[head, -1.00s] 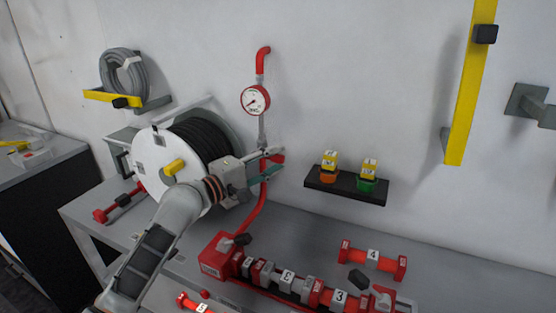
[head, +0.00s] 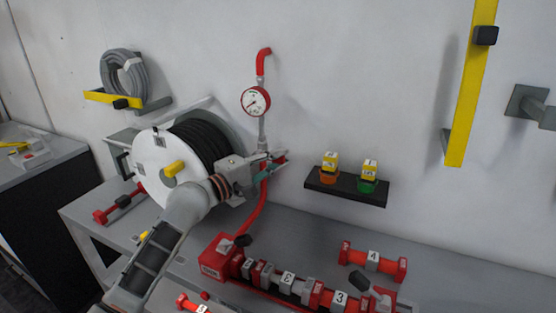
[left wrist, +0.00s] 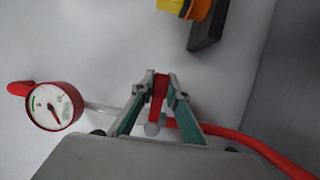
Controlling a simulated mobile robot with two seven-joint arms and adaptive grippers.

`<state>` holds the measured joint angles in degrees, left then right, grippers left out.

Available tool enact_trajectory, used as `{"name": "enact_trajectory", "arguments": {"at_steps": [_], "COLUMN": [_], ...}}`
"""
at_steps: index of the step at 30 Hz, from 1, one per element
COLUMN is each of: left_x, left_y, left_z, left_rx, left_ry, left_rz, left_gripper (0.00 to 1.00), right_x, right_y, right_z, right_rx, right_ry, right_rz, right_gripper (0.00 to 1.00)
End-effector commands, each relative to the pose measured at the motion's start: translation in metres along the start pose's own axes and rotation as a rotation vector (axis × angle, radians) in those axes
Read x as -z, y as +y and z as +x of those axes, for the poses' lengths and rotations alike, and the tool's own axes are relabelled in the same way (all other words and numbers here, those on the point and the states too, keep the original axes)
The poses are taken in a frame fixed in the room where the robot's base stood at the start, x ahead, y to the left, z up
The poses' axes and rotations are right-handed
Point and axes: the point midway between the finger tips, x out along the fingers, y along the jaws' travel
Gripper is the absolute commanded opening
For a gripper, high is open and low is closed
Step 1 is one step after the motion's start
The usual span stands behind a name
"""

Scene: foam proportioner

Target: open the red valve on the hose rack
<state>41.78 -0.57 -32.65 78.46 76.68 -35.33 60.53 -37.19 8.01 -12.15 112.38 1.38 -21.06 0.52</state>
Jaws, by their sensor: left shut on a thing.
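The red valve handle (left wrist: 159,92) shows in the left wrist view, upright between my left gripper's two fingers. My left gripper (left wrist: 160,86) is shut on this handle, with one teal-backed finger on each side. In the head view my left gripper (head: 272,164) reaches across the front of the hose reel to the pipe below the gauge. Its fingers hide most of the valve there, and only bits of red show around them. The round pressure gauge (head: 256,101) sits on the pipe above the valve. My right gripper is not in view.
A hose reel (head: 160,150) stands close behind my left arm. A red hose (head: 256,208) runs down from the valve to the bench. A small black shelf (head: 345,190) with two yellow-topped items is on the wall to the right. Red fittings lie on the bench below.

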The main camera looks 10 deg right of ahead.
Motion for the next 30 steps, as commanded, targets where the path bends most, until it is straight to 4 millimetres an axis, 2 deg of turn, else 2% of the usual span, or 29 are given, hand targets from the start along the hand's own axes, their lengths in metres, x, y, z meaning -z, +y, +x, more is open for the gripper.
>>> {"name": "enact_trajectory", "arguments": {"at_steps": [18,30], "left_x": [0.005,0.009], "left_y": [0.025,0.034], "left_z": [-0.002,-0.004], "left_rx": [-0.159,-0.217], "left_ry": [0.000,0.001], "left_rz": [-0.385,-0.526], "left_gripper": [0.00,0.00], "right_x": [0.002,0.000], "right_y": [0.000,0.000], "right_z": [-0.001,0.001], "right_rx": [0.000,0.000], "right_ry": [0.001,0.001], "right_rz": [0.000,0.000], "right_gripper": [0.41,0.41]}}
